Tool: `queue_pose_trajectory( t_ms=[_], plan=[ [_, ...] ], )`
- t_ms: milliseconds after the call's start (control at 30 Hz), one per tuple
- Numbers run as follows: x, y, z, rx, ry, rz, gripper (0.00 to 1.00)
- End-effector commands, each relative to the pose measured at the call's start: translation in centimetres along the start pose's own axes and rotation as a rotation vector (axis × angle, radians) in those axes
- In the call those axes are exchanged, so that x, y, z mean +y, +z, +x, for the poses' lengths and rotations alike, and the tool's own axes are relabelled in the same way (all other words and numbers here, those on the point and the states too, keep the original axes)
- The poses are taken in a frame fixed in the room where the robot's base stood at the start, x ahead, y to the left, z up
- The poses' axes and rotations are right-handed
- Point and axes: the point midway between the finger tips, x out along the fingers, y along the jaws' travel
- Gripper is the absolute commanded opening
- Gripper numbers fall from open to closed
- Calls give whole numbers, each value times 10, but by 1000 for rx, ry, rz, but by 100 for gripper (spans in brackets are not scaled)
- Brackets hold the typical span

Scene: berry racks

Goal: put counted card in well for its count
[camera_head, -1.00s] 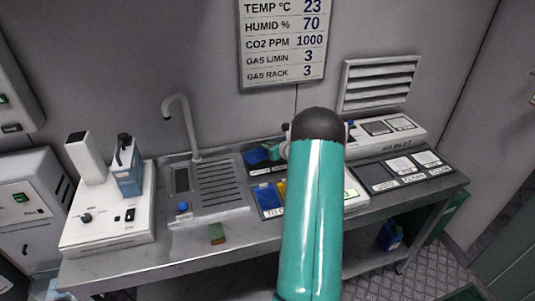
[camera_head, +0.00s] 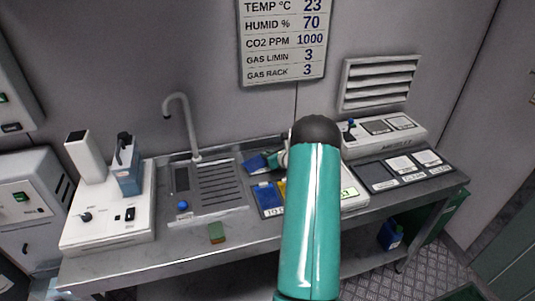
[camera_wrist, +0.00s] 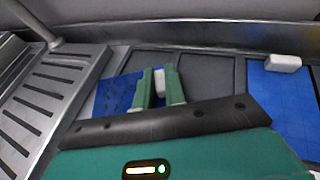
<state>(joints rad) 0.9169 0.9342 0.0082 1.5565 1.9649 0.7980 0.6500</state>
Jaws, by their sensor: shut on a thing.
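My gripper (camera_wrist: 160,90) has two green fingers, shut on the white grip block (camera_wrist: 160,80) of a blue card (camera_wrist: 116,92). The card shows mostly left of the fingers, with small dark marks on it. The rest is hidden behind the fingers. In the head view this blue card (camera_head: 257,163) is at the back of the dark tray panel, right of the sink, and my arm hides part of the gripper. Dark grey wells (camera_wrist: 208,75) lie right of the fingers in the wrist view.
Another blue piece with a white block (camera_wrist: 283,63) is at the right of the wrist view. A blue card (camera_head: 264,196) lies in the front tray. The ribbed drainboard (camera_head: 217,182) and tap (camera_head: 187,125) are on the left. A green-brown sponge (camera_head: 216,232) lies at the bench front.

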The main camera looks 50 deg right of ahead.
Motion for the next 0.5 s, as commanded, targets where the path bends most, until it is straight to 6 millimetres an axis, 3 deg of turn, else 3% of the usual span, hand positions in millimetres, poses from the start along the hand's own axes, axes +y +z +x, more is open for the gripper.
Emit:
queue_pose_trajectory(
  t_ms=[33, 67, 167, 500],
  plan=[
    [0, 0, 0, -1, 0, 0, 0],
    [0, 0, 0, -1, 0, 0, 14],
    [0, 0, 0, -1, 0, 0, 33],
    [0, 3, -1, -1, 0, -1, 34]
  ],
)
